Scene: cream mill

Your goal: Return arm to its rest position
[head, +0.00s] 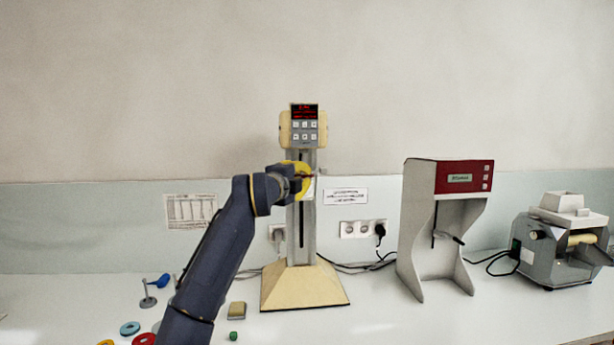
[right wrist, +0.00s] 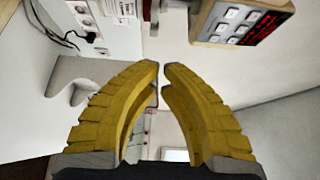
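My right gripper (head: 305,176) has yellow fingers and is at the end of a dark blue arm rising from the bottom of the head view. The control head also shows there at top right (right wrist: 238,22). My left gripper is not in view.
The mixer's cream base (head: 304,288) stands on the white bench. A grey machine with a red front (head: 463,177) and a roller mill (head: 560,245) stand to the right. Coloured rings, a green piece (head: 233,336) and small parts lie near the arm. Cables run along the wall.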

